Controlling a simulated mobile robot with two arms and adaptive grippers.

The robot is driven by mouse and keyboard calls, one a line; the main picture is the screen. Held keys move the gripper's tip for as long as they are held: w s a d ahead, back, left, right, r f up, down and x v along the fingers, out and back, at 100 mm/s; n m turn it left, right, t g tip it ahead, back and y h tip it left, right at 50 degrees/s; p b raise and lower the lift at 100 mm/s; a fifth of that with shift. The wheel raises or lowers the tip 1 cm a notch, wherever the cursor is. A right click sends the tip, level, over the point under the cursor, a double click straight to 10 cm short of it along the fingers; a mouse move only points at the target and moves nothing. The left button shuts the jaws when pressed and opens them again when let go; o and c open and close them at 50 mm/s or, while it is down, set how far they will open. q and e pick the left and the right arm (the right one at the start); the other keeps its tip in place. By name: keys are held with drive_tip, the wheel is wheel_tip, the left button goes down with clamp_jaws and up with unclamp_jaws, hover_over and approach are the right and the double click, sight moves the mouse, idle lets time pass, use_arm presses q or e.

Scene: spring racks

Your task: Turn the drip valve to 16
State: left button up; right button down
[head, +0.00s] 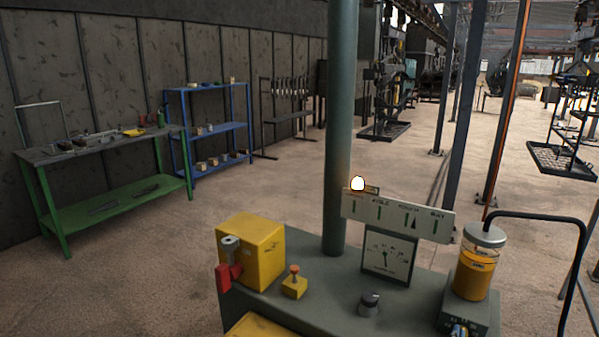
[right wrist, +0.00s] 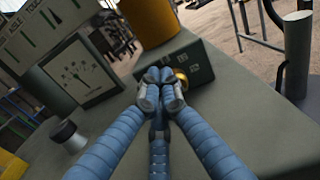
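The oil feeder has an amber-filled glass cylinder (head: 474,266) with a grey lid, standing on a dark green box (head: 482,312). In the right wrist view the box (right wrist: 200,62) carries small pale marks too small to read. A brass round part (right wrist: 181,79), which looks like the drip valve, shows partly behind my right fingertips. My right gripper (right wrist: 160,84) has its blue fingers drawn together right at the box front. Its fingertips (head: 460,331) also show at the bottom of the head view. Whether they touch the brass part is hidden. My left gripper is not in view.
The grey-green bench top also holds a dial gauge (head: 386,256), a dark knob (head: 369,304), a yellow box (head: 255,250) with a red lever (head: 229,278), and a small button box (head: 294,285). A green post (head: 341,130) rises behind. A black bent pipe (head: 583,250) stands right of the cylinder.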

drive_tip(key=shift+w+d, duration=0.3)
drive_tip(key=shift+w, duration=0.15)
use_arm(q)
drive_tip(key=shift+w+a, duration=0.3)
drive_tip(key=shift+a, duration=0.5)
use_arm(e)
drive_tip(key=shift+w, duration=0.1)
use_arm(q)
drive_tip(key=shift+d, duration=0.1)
use_arm(e)
drive_tip(key=shift+f, duration=0.1)
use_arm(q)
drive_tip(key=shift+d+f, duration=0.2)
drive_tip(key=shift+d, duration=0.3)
use_arm(e)
drive_tip(key=shift+d+f, duration=0.1)
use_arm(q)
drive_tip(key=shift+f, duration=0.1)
use_arm(e)
drive_tip(key=shift+f, duration=0.15)
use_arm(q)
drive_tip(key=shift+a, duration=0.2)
use_arm(e)
drive_tip(key=shift+s+d, duration=0.1)
drive_tip(key=shift+s, duration=0.1)
